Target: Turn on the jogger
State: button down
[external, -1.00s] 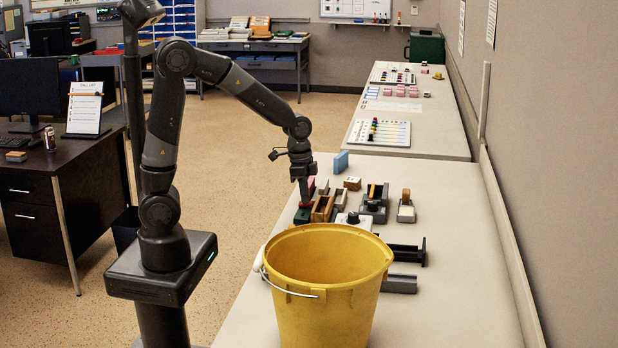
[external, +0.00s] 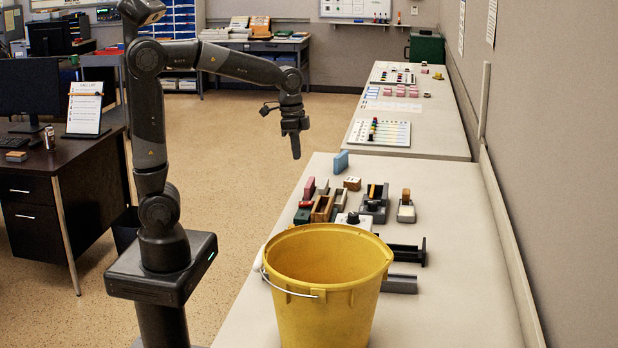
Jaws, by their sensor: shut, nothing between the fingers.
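My gripper (external: 296,152) is shut and empty. It points down and hangs in the air above the far left part of the near table (external: 459,255), clear of everything on it. I cannot tell for certain which thing is the jogger. A white device with a black knob (external: 352,219) stands just behind the yellow bucket, which hides its lower part. A dark grey device with a yellow-orange part (external: 374,200) stands behind it to the right. Whether either one is on cannot be seen.
The large yellow bucket (external: 325,310) fills the near part of the table. The table's right side is bare, along the wall.

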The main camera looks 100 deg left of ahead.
aim_at(311, 202)
jog(key=shift+r, duration=0.1)
jog(key=shift+w+r+t, duration=0.1)
jog(key=shift+w+t, duration=0.3)
jog(key=shift+w, duration=0.2)
jog(key=f, duration=0.4)
jog(key=w+f, duration=0.1)
jog(key=f, duration=0.4)
jog(key=w+f, duration=0.1)
jog(key=f, duration=0.3)
jog(key=shift+w+f, duration=0.25)
jog(key=shift+f, duration=0.15)
